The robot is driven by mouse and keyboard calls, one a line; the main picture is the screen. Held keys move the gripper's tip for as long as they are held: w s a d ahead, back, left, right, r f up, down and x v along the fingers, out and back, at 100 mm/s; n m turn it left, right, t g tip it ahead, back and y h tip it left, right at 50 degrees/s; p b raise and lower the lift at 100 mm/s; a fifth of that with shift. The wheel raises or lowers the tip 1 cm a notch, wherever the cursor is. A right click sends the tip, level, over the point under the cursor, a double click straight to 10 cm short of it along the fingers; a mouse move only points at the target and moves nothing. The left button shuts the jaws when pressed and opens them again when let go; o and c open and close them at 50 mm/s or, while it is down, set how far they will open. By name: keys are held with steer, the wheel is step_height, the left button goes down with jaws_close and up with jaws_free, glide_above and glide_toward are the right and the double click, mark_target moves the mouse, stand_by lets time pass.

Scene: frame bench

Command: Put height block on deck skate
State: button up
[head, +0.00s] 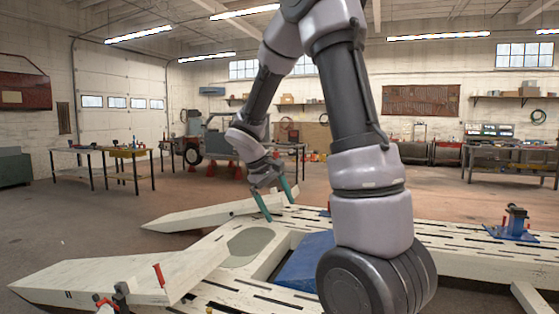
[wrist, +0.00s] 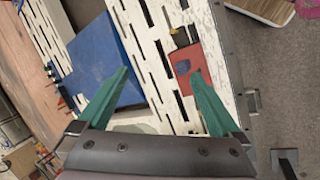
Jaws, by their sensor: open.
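My gripper (head: 280,210) is open above the far side of the pale slotted frame bench. In the wrist view its two green fingers (wrist: 160,73) stand wide apart with nothing between them but bench surface below. A red block with a blue patch (wrist: 184,58), possibly the height block, lies on the slotted bench near the right fingertip. A wooden board with rounded corners (wrist: 262,10), possibly the deck skate, shows at the top right edge, beyond the bench and over the grey floor. It is cut off by the picture edge. I make out neither clearly in the head view.
A blue panel (head: 304,262) lies on the bench, and also shows in the wrist view (wrist: 105,62). A blue clamp fixture (head: 514,224) stands at the right. Red-handled clamps (head: 120,297) are at the front left. My arm hides part of the bench.

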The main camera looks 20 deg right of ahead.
steer(key=s+a+r+m+t+y, duration=0.3)
steer(key=s+r, duration=0.5)
steer(key=s+a+r+m+t+y, duration=0.3)
steer(key=s+a+r+m+y, duration=0.1)
steer(key=s+r, duration=0.4)
steer(key=shift+s+t, duration=0.4)
steer(key=shift+s, duration=0.25)
steer(key=shift+r, duration=0.1)
